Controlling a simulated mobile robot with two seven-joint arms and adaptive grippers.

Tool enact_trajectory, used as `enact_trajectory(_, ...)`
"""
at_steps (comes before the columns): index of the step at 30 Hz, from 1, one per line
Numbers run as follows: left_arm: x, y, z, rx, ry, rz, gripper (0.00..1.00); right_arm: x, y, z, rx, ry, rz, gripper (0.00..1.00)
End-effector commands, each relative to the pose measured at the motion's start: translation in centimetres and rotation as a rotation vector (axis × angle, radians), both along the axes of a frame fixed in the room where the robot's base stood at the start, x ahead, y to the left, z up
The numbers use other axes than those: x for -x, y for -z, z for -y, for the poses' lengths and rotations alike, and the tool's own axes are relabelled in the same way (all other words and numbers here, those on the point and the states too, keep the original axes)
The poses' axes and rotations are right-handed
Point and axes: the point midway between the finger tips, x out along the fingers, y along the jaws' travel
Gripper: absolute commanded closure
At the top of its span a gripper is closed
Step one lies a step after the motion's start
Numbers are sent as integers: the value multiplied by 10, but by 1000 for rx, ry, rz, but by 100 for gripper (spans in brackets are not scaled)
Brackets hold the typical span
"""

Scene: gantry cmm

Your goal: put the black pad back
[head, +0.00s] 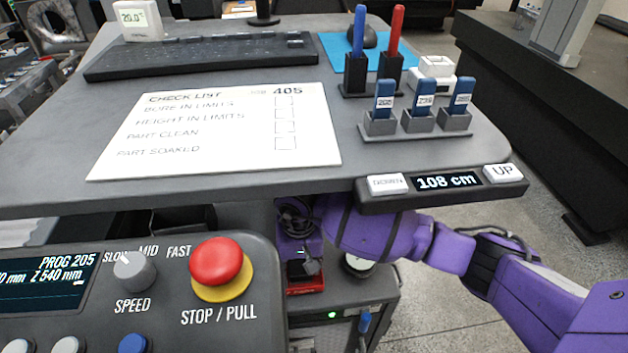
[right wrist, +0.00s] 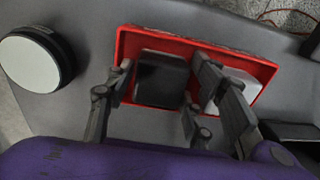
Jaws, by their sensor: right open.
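A black pad (right wrist: 162,80) with rounded corners is at the red tray (right wrist: 127,48) in the right wrist view. My right gripper (right wrist: 162,68) is open, one finger on each side of the pad; I cannot tell whether either touches it. A pale block (right wrist: 240,92) is at the right of the tray, partly hidden behind a finger. In the head view my right gripper (head: 303,262) is low beneath the desk's front edge, above the red tray (head: 306,285), and the pad is hard to make out there. My left gripper is out of view.
A round black thing with a white top (right wrist: 30,70) stands left of the tray in the right wrist view. Above my right arm are the desk (head: 230,190) and its height panel (head: 445,183). A control console with a red stop button (head: 220,260) is at the left.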

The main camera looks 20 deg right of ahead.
Motion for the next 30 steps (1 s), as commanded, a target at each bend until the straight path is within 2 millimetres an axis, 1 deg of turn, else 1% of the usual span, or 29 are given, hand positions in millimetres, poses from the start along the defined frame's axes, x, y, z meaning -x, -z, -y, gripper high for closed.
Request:
enact_trajectory(2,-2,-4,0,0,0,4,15,-3,-8,-1,-2,-1,6,51)
enact_trajectory(5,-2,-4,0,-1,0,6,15,-3,-22,0,0,-2,8,51)
enact_trajectory(12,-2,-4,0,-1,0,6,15,-2,-62,0,-1,-2,7,51)
enact_trajectory(15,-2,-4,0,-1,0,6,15,-2,-73,1,-1,-2,6,51)
enact_trajectory(19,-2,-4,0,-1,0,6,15,-1,-80,0,0,-1,5,51)
enact_trajectory(27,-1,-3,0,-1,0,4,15,-1,-80,0,-1,-1,3,51)
enact_trajectory(29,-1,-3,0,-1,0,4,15,2,-78,-3,-15,3,-1,51)
enact_trajectory(30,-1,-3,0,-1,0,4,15,6,-75,-9,-37,7,-8,51)
